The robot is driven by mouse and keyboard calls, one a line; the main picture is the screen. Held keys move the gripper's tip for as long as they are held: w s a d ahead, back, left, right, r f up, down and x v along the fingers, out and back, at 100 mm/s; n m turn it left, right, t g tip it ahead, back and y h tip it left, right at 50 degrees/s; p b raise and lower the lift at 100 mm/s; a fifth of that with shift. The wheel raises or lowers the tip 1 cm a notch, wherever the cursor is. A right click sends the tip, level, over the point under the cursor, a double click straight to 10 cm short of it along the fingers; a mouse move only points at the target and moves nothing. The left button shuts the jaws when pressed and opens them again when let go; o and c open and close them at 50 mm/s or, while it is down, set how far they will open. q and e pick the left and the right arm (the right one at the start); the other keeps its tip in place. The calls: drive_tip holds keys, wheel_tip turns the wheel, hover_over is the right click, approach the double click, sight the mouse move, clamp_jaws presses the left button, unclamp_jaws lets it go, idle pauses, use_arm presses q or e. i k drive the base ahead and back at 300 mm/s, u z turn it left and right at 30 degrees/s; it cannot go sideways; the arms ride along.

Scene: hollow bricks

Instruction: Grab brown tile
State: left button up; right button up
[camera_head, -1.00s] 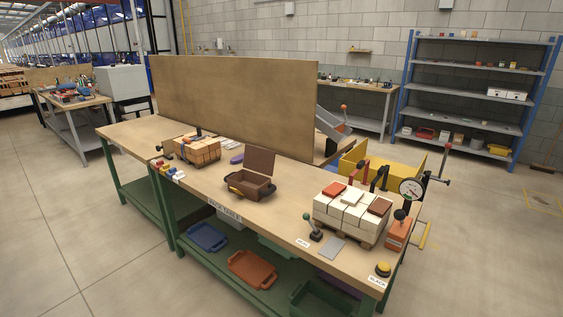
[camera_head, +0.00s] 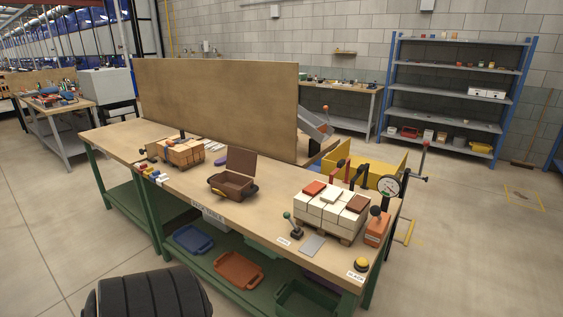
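The brown tile (camera_head: 356,203) lies flat on top of the stack of white hollow bricks (camera_head: 325,215), at the stack's right side. An orange-red tile (camera_head: 314,188) and a white tile (camera_head: 332,196) lie on the same stack. The stack rests on a small pallet near the right end of the workbench (camera_head: 225,210). Neither of my grippers shows in this view.
Around the stack stand a green-knobbed lever (camera_head: 296,228), a grey plate (camera_head: 312,245), a yellow button (camera_head: 362,264), an orange block (camera_head: 377,228) and a round gauge (camera_head: 388,187). A tall board (camera_head: 215,105) stands behind.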

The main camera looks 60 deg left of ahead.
sight(357, 205)
drive_tip(key=i, duration=6.55)
drive_tip(key=u, duration=4.7)
drive_tip(key=i, duration=1.65)
drive_tip(key=z, duration=0.05)
